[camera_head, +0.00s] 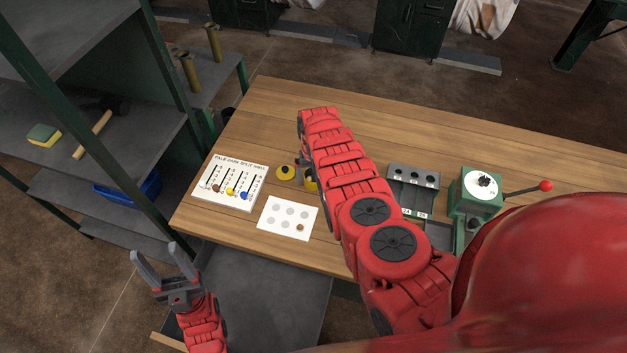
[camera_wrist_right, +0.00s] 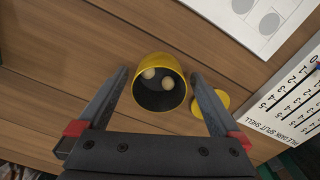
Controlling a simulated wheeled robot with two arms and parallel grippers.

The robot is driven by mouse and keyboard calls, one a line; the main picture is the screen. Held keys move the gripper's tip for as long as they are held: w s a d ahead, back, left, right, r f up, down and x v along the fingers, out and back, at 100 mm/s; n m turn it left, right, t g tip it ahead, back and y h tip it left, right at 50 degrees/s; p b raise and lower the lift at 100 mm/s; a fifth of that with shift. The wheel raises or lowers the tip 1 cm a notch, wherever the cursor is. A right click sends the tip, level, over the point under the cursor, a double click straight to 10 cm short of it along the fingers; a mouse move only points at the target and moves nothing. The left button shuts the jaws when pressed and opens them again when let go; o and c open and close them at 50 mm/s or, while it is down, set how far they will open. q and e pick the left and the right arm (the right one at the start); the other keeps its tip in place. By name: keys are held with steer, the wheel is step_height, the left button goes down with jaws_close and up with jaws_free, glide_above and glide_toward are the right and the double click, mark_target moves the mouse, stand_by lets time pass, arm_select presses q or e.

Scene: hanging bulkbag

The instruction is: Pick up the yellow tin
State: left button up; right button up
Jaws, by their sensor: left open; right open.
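The yellow tin (camera_wrist_right: 160,63) is open at the top in the right wrist view, with a dark inside and two small pale round things in it. My right gripper (camera_wrist_right: 158,76) is open, with a finger on each side of the tin and a narrow gap at each. I cannot tell how far down the fingers reach. My left gripper (camera_head: 154,250) is open and empty, off the table's near left corner.
A score board (camera_head: 230,183) with coloured beads and a white sheet (camera_head: 288,217) with grey circles lie left of the tin. Green-framed shelves (camera_head: 95,140) stand left.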

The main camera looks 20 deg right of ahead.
steer(key=shift+c, duration=0.3)
jaws_close()
steer(key=shift+r, duration=0.1)
